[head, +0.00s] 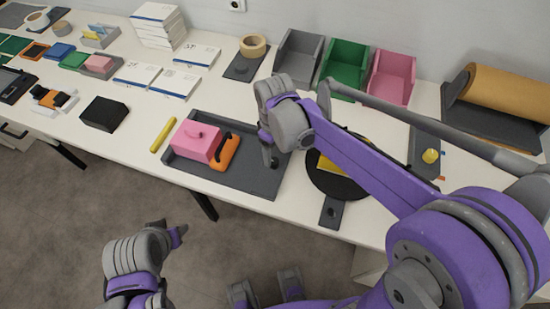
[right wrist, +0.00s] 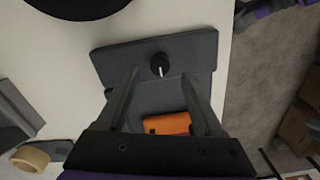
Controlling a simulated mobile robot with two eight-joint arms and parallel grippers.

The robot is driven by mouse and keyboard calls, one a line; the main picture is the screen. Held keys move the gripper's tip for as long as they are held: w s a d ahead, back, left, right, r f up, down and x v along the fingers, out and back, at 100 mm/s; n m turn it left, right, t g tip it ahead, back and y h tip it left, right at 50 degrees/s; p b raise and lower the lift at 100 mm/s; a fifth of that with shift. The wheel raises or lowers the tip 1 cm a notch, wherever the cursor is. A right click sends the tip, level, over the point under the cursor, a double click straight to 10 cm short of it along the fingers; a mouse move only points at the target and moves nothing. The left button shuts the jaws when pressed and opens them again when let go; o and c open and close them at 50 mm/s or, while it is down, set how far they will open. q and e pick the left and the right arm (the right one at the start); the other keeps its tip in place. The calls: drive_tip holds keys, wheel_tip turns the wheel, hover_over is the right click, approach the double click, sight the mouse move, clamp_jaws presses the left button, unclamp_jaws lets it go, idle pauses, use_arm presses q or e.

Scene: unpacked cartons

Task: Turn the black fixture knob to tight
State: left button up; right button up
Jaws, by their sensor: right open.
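The black fixture knob (right wrist: 160,65) shows in the right wrist view, round with a white mark pointing down in the picture. It sits on the dark grey fixture tray (right wrist: 198,50), whose front rim also shows in the head view (head: 225,185). My right gripper (right wrist: 160,75) is open, its fingers on either side of the knob in the picture; contact cannot be told. In the head view the right gripper (head: 268,157) is over the tray's right part and hides the knob. My left gripper (head: 178,234) is over the floor, off the table.
A pink block (head: 196,142) and an orange piece (head: 224,153) lie in the tray's left part. A black disc (head: 330,183) and a small dark plate (head: 331,214) lie to the right. A yellow stick (head: 163,135) lies left of the tray. Bins stand behind.

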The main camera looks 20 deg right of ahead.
sight(274, 162)
drive_tip(key=shift+f, duration=2.15)
clamp_jaws()
